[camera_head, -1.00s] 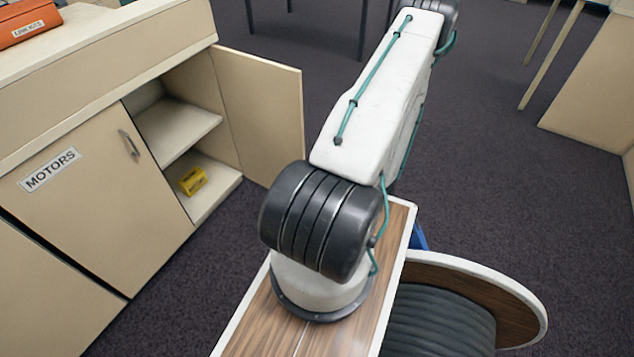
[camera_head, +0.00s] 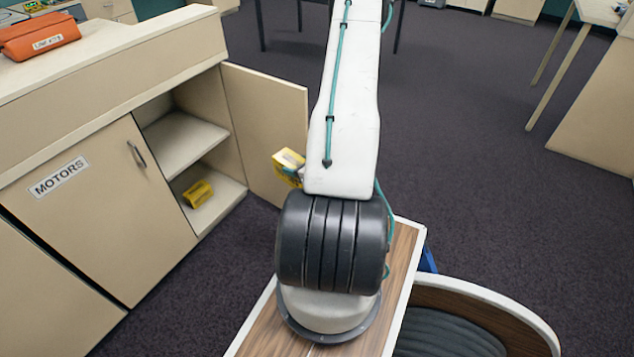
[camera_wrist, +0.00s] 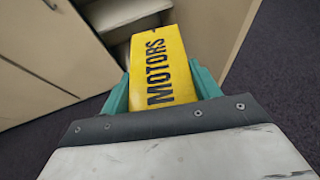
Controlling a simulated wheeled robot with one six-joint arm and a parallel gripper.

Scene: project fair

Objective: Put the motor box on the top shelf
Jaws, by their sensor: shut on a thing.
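A yellow box lettered MOTORS (camera_wrist: 160,65) is held between the teal fingers of my gripper (camera_wrist: 163,88) in the wrist view. In the head view this motor box (camera_head: 288,163) shows beside my arm, in front of the open cabinet door; the arm hides part of it and most of the gripper. The open cabinet has an upper shelf (camera_head: 182,140), bare where it shows. On the cabinet's lower level (camera_head: 222,203) lies another small yellow box (camera_head: 197,193). The held box is apart from the shelves, to their right in the head view.
The open cabinet door (camera_head: 265,115) stands out to the right of the opening. A closed door labelled MOTORS (camera_head: 85,200) is to the left. An orange case (camera_head: 40,38) lies on the counter top. Carpeted floor (camera_head: 460,130) is clear to the right.

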